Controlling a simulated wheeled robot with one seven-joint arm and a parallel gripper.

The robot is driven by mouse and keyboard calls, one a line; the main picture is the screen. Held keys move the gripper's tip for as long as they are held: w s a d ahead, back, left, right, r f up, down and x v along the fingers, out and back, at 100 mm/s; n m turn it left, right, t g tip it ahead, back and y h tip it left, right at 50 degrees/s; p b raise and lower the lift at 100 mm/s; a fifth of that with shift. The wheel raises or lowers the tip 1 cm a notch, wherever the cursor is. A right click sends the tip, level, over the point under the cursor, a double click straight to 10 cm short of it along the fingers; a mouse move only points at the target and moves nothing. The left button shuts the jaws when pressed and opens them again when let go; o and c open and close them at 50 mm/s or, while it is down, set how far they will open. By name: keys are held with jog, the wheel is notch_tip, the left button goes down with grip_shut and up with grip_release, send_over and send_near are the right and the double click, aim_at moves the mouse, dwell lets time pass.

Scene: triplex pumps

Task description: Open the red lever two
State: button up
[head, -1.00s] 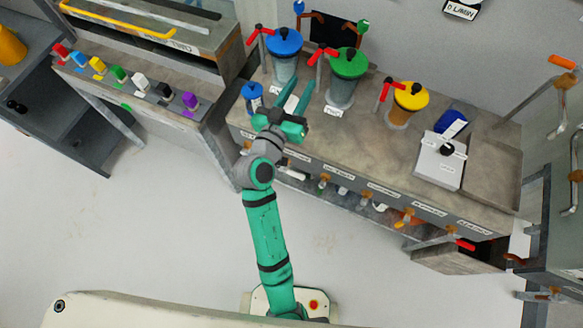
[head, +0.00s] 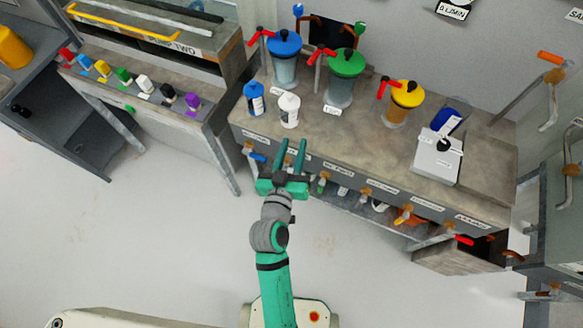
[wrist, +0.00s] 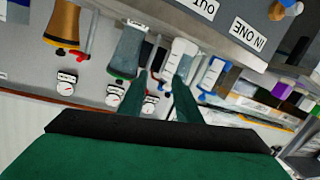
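Three red levers stand beside the lidded canisters in the head view: one by the blue-lidded canister (head: 260,36), one by the green-lidded canister (head: 322,54), one by the yellow-lidded canister (head: 388,84). I cannot read which is lever two. Another red-handled valve (head: 464,241) sits low at the right. My gripper (head: 292,145) is open and empty at the bench's front edge, apart from all the levers. In the wrist view its fingers (wrist: 160,82) are spread, with a red lever (wrist: 76,53) at the yellow canister to the left.
A white bottle (head: 289,110) and a blue bottle (head: 254,99) stand on the bench (head: 325,133) just beyond my gripper. A grey-white box (head: 436,160) sits at the right. Piping (head: 553,105) stands at the far right. The floor at left is clear.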

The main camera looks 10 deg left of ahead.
jog(key=shift+y, duration=0.4)
jog(key=shift+s+d+f, duration=0.1)
jog(key=shift+s+f, duration=0.25)
jog(key=shift+s, duration=0.35)
jog(key=shift+s+a+f, duration=0.1)
jog(key=shift+s+f, duration=0.2)
jog(key=shift+s, duration=0.4)
jog(key=shift+s+d+f, duration=0.1)
jog(key=shift+s+f, duration=0.25)
jog(key=shift+s, duration=0.35)
jog(key=shift+c, duration=0.7)
grip_shut()
jog(key=w+d+r+m+t+h, duration=0.1)
jog(key=w+r+m, duration=0.4)
jog(key=w+m, duration=0.7)
jog(key=w+d+r+m+t+h, duration=0.1)
jog(key=w+d+r+m, duration=0.2)
jog(key=w+r+m, duration=0.3)
jog(key=w+m, duration=0.5)
jog(key=w, duration=0.1)
jog(key=shift+w+d+r+m+h, duration=0.2)
jog(key=shift+w+m+h, duration=0.1)
jog(key=shift+w+m, duration=0.1)
